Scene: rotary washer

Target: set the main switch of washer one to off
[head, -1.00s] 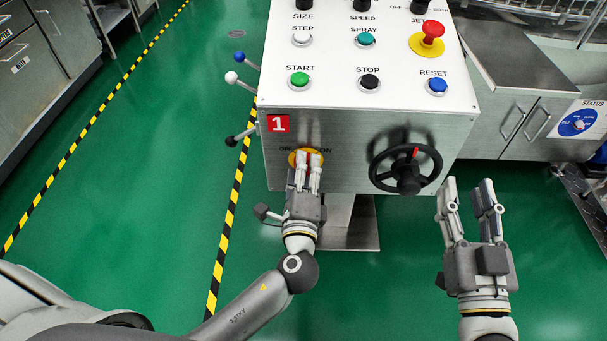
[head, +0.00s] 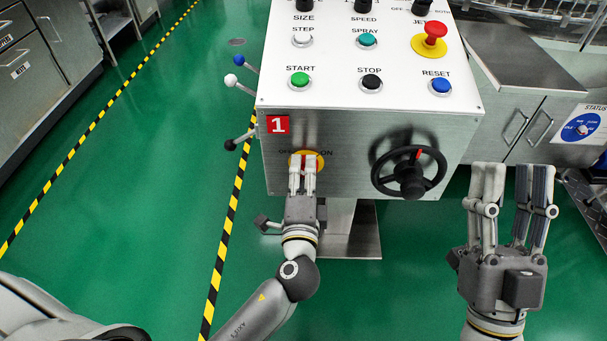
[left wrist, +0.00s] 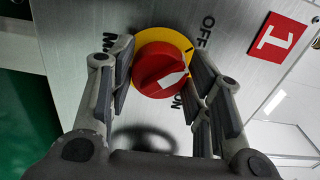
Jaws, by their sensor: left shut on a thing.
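Washer one's main switch is a red knob with a white pointer on a yellow disc (left wrist: 181,40), on the front panel below the red "1" plate (head: 278,124). In the left wrist view the knob (left wrist: 150,63) sits between my left fingers, and its pointer lies between the OFF and ON labels, nearer ON. My left gripper (head: 303,163) is shut on the knob and hides much of it in the head view. My right gripper (head: 512,172) is open and empty, in front of the washer at the right.
A black handwheel (head: 410,173) sticks out from the panel right of the switch. Buttons and a red emergency stop (head: 430,35) are on the top panel. Ball-ended levers (head: 233,80) stick out at the left side. Green floor (head: 150,180) is open at left.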

